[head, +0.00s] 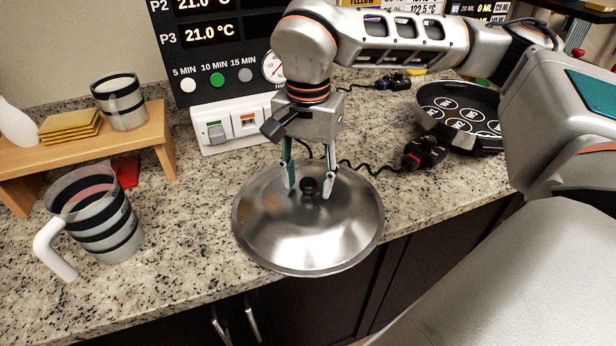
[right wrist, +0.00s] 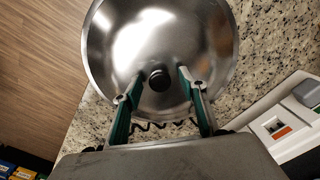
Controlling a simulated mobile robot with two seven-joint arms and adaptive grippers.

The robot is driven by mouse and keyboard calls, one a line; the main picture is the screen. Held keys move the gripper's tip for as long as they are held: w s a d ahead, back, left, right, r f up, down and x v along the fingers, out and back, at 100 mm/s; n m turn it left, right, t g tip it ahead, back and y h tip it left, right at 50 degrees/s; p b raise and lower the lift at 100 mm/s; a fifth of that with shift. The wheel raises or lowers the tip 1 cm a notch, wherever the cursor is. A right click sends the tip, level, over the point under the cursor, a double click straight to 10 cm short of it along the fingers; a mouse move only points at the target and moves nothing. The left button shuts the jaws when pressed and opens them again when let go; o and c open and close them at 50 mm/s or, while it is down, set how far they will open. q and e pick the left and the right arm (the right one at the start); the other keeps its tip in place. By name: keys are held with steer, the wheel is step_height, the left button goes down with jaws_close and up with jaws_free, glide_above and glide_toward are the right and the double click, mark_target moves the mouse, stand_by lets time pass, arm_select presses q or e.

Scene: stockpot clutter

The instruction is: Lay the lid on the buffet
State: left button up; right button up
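My right gripper (head: 309,193) points down over the lid, open, with one finger on each side of the knob and gaps between. The right wrist view also shows the knob (right wrist: 160,79) between the spread fingers (right wrist: 157,84). My left gripper is out of view.
A striped measuring jug (head: 100,225) stands left, by a wooden riser (head: 100,145) with a striped cup (head: 120,103) and yellow slabs (head: 70,126). A switch box (head: 225,128) and display panel stand behind. A black round pan (head: 460,115) and cables lie right.

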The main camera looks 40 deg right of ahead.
step_height(320, 180, up, 12)
stand_by(0.6)
